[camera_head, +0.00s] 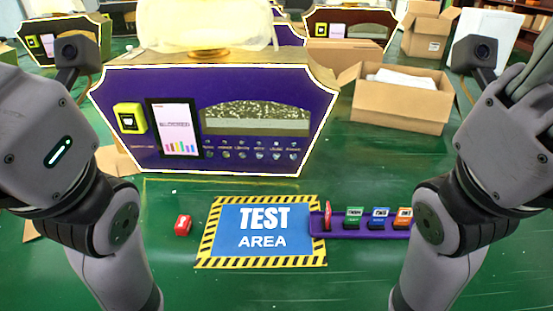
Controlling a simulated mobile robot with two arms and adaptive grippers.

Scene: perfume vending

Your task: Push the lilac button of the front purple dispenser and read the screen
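The front purple dispenser (330,80) stands in the middle with its front panel facing me. Its screen (176,128), left of the middle, is lit white with a line of text and coloured bars; the text is too small to read. A row of several small labelled buttons (259,155) runs below the window at the right; I cannot tell which is lilac. My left arm is at the left, and its fingers are outside the picture. My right gripper (518,85) is partly seen at the right edge, well away from the dispenser; its opening is unclear.
A yellow box-shaped part (130,118) is on the panel's left. An open cardboard box (400,103) stands at the right.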

